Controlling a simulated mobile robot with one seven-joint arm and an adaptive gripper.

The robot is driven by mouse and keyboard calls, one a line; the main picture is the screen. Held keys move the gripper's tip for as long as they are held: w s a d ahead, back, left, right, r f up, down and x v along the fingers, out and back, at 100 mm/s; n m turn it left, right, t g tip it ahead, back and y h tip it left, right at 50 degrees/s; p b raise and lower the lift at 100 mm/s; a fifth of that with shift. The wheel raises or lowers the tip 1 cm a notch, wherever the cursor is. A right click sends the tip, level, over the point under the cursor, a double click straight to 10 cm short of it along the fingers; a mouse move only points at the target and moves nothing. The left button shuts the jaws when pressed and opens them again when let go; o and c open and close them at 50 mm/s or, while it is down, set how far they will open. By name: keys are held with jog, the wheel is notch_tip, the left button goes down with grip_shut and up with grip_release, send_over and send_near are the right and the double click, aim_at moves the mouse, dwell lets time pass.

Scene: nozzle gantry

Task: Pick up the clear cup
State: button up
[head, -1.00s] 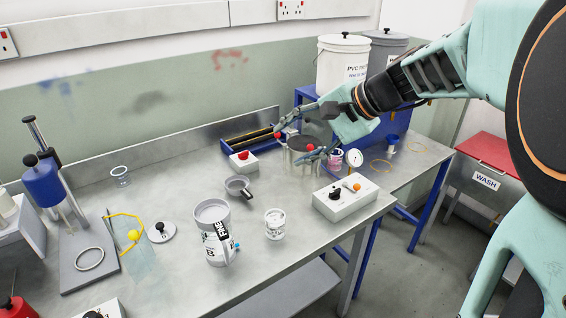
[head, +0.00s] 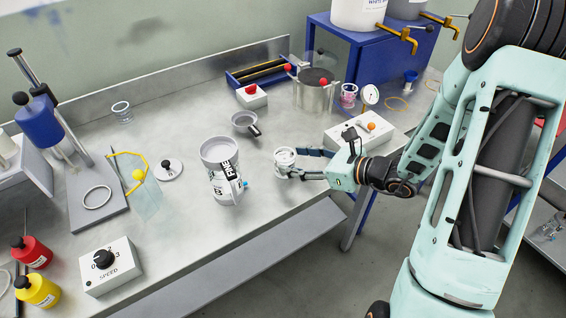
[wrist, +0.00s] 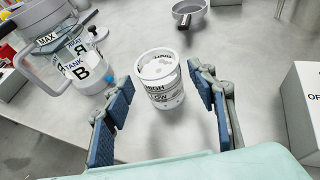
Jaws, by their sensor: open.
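A small whitish cup printed HIGH and LOW (head: 284,157) stands upright on the grey bench; it also shows in the wrist view (wrist: 162,92). I cannot tell whether its wall is clear. My gripper (head: 303,164) is open, its fingers pointing at this cup from the right. In the wrist view the blue-padded fingers (wrist: 160,76) lie either side of the cup, with gaps showing. An empty clear cup with a pale rim (head: 122,113) stands at the back left, far from my gripper. A clear cup with pink contents (head: 348,96) stands at the back right.
A large labelled jug (head: 221,160) stands close left of the HIGH/LOW cup; its TANK B label (wrist: 82,70) shows in the wrist view. A grey dipper (head: 244,121) lies behind. A white control box (head: 345,135) sits right. The bench's front edge is near.

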aim_at(270, 164)
jog(key=x, duration=0.9)
jog(key=shift+w+a+f+p, duration=0.1)
jog(key=shift+a+f+p, duration=0.05)
jog(key=shift+a+p, duration=0.15)
grip_shut()
